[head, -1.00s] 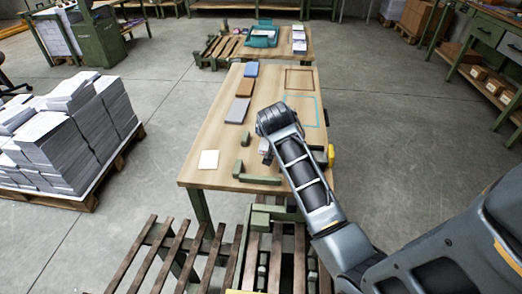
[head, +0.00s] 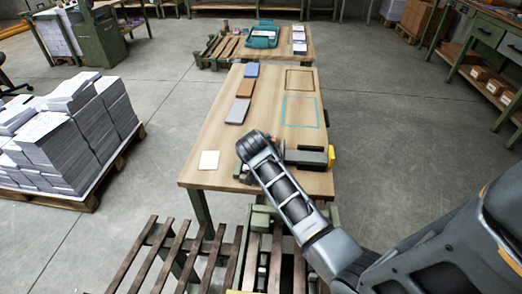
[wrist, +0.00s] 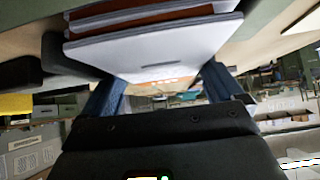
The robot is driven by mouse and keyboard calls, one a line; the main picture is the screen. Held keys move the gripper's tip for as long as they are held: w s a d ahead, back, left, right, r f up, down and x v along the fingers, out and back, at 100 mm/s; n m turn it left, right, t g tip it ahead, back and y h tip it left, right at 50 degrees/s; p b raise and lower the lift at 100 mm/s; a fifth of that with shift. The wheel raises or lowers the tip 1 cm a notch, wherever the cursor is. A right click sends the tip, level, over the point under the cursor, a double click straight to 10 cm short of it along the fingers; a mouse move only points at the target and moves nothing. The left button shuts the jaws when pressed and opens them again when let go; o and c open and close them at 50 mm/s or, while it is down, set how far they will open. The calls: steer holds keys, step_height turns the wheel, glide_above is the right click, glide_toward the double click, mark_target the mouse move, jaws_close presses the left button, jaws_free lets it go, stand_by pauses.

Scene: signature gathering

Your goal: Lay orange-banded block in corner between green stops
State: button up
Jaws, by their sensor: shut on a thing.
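In the wrist view my gripper (wrist: 160,88) has its two blue fingers on either side of a pale block (wrist: 150,48) with an orange patch at its near edge. In the head view my wrist hides the block and the fingertips. Of the green stops (head: 239,172) at the near end of the table, only a small part shows at the left of my wrist. A green surface shows at the upper right of the wrist view. I cannot tell whether the block touches the stops or the table.
The wooden table (head: 215,145) bears a white sheet (head: 208,160), blue, brown and grey slabs (head: 237,111) along the left, and brown and cyan outlines (head: 300,111) at the right. A dark device (head: 305,156) with a yellow end sits at the right edge. Pallets (head: 165,255) stand in front.

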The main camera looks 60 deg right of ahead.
steer(key=shift+f, duration=0.1)
steer(key=o, duration=0.9)
steer(key=shift+c, duration=0.2)
steer(key=shift+a+r, duration=0.1)
steer(key=shift+r, duration=0.15)
steer(key=v, duration=1.1)
steer(key=shift+s+a+r, duration=0.2)
steer(key=shift+a, duration=0.05)
